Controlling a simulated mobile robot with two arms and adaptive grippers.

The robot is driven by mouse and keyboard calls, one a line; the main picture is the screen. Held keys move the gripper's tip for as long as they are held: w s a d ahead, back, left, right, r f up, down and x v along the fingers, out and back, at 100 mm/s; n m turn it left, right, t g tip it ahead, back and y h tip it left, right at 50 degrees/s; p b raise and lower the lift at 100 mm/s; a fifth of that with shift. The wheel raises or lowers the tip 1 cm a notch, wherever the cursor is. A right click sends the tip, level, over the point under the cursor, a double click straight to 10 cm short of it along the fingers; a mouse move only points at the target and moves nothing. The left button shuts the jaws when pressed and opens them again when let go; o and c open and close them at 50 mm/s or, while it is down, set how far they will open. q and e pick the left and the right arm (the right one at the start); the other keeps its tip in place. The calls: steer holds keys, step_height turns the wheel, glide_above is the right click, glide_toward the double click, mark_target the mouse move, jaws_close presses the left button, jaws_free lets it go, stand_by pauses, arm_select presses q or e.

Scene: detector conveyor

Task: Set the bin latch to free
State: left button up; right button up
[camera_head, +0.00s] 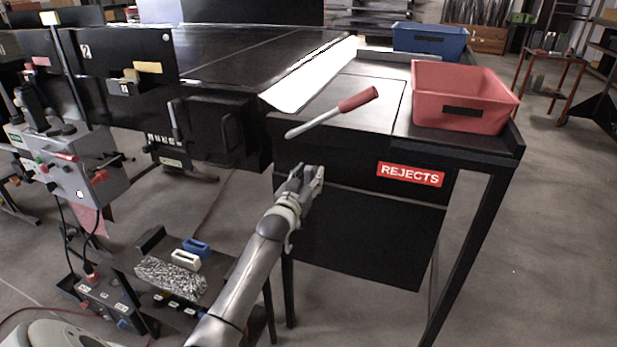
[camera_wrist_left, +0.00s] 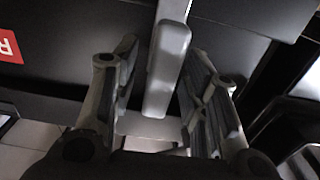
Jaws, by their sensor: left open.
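My left gripper (camera_head: 308,178) is at the front of the black reject station, left of the red REJECTS sign (camera_head: 411,174). In the left wrist view its two fingers are open, one on each side of a grey bar-shaped handle (camera_wrist_left: 167,65), with gaps visible. This handle appears to be the bin latch; no label on it is readable. In the head view the gripper largely hides it. A dark panel (camera_head: 365,235) hangs below the sign. My right gripper is not in view.
A lever with a red grip (camera_head: 358,100) sticks out above my gripper. A red bin (camera_head: 462,95) and a blue bin (camera_head: 430,40) stand on the station top. A low stand (camera_head: 225,265) with small blocks is at the lower left.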

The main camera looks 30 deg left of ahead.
arm_select(q)
jaws_close()
stand_by(0.6)
steer(key=n+p, duration=0.1)
steer(key=n, duration=0.2)
steer(key=shift+a+r+p, duration=0.1)
steer(key=shift+a+p, duration=0.05)
steer(key=shift+p, duration=0.2)
steer(key=n+p, duration=0.1)
steer(key=n, duration=0.2)
steer(key=shift+a+n, duration=0.1)
steer(key=shift+n, duration=0.2)
steer(key=n, duration=0.3)
steer(key=n+p, duration=0.1)
steer(key=n, duration=0.1)
steer(key=shift+a+f, duration=0.1)
steer(key=shift+f, duration=0.15)
steer(key=n, duration=0.6)
steer(key=shift+s+f, duration=0.1)
steer(key=shift+f, duration=0.15)
steer(key=shift+n, duration=0.3)
